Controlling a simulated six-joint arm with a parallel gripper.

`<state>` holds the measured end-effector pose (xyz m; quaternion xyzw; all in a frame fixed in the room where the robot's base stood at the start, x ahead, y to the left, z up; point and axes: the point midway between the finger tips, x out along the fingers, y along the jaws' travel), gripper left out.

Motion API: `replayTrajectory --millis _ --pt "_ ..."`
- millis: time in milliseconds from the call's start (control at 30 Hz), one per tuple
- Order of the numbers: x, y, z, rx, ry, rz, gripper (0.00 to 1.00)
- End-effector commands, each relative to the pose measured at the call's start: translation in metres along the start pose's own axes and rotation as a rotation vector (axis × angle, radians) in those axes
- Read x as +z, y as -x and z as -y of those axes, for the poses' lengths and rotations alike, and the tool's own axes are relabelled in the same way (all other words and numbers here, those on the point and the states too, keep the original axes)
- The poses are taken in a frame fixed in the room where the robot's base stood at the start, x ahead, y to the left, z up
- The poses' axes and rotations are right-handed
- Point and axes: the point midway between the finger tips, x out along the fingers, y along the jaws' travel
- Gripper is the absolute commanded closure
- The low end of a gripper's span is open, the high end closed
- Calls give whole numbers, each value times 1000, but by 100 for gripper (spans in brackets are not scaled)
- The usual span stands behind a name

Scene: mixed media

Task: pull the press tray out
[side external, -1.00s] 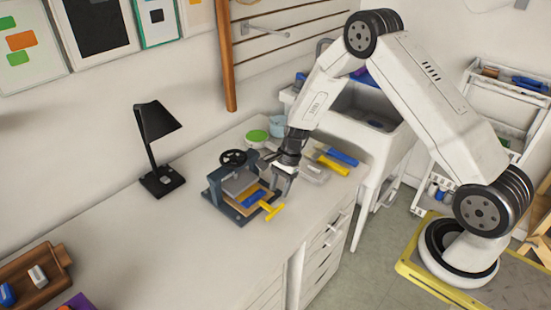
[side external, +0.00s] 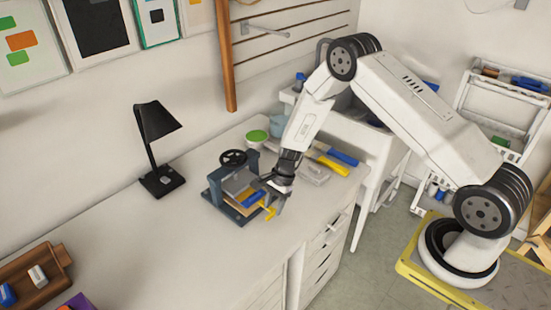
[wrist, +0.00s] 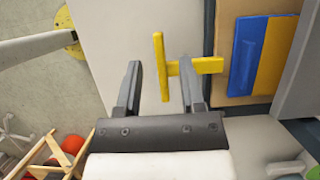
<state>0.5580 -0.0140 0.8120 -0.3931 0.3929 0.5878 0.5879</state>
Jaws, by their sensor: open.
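The press (side external: 232,190) is a dark grey frame with a black handwheel, standing on the white worktop. Its tray (wrist: 228,60) is tan and carries a blue and yellow piece (wrist: 262,55). A yellow T-shaped handle (side external: 268,212) sticks out from the tray's front. In the wrist view the handle's stem (wrist: 190,66) and crossbar (wrist: 161,66) show at the fingertips. My gripper (wrist: 162,72) is open, with one finger on each side of the crossbar region; I cannot tell whether either finger touches it. In the side view my gripper (side external: 274,193) partly covers the tray's front.
Yellow and blue tools (side external: 333,160) lie on the worktop behind my gripper. A black lamp (side external: 157,150) stands left of the press. A green-topped tub (side external: 257,136) stands behind it.

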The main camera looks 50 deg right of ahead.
Motion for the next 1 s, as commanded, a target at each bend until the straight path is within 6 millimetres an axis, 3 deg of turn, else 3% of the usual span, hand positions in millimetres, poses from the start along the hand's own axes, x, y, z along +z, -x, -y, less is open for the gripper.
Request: replayTrajectory --millis 200,567,700,733,1000 --pt "0 -16 0 0 -1 -1 50" --pt "0 -19 0 -1 0 -1 50" --pt "0 -19 0 -1 0 -1 94" --pt "0 -19 0 -1 0 -1 100" --pt "0 -19 0 -2 -1 -1 100"
